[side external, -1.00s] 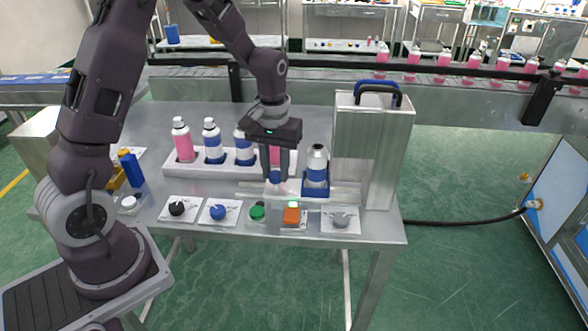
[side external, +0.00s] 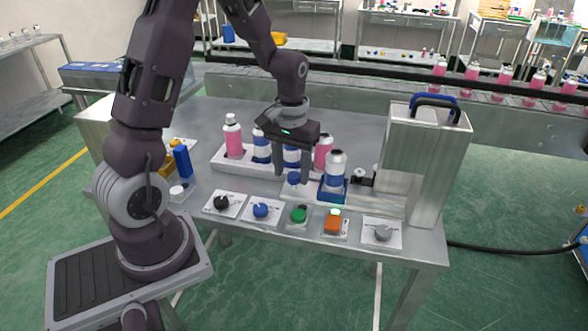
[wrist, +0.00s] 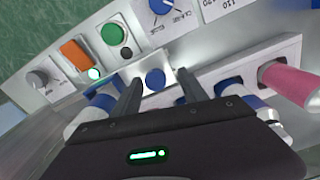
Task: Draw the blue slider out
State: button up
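The blue slider (side external: 331,192) is a blue holder on a clear rail in front of the crimping machine. A white bottle with a blue band (side external: 336,172) stands upright in it. A round blue knob (side external: 294,178) sits on a pale block to the holder's left; it also shows in the wrist view (wrist: 155,78). My gripper (side external: 293,176) points down with one finger on each side of the knob. In the wrist view its fingers (wrist: 159,80) are apart, with a visible gap on both sides of the knob. Contact with the pale block is unclear.
The silver crimping machine (side external: 428,165) with a blue handle stands right. A white rack (side external: 226,162) of several bottles is behind my gripper. A black dial (side external: 221,203), blue dial (side external: 261,210), green button (side external: 298,214), orange switch (side external: 333,222) and grey dial (side external: 382,233) line the front edge.

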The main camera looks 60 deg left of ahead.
jog(key=shift+d, duration=0.1)
notch_tip(320, 180, up, 7)
jog(key=shift+r, duration=0.1)
dwell(0.3)
jog(key=s+d+r+m+t, duration=0.2)
jog(key=s+d+r, duration=0.3)
jog(key=s, duration=0.3)
jog(key=s+d+r+m+t, duration=0.3)
jog(key=s+d+r, duration=0.3)
jog(key=s+d, duration=0.2)
jog(key=shift+s+m+t, duration=0.3)
jog(key=shift+s+m, duration=0.25)
jog(key=shift+m, duration=0.15)
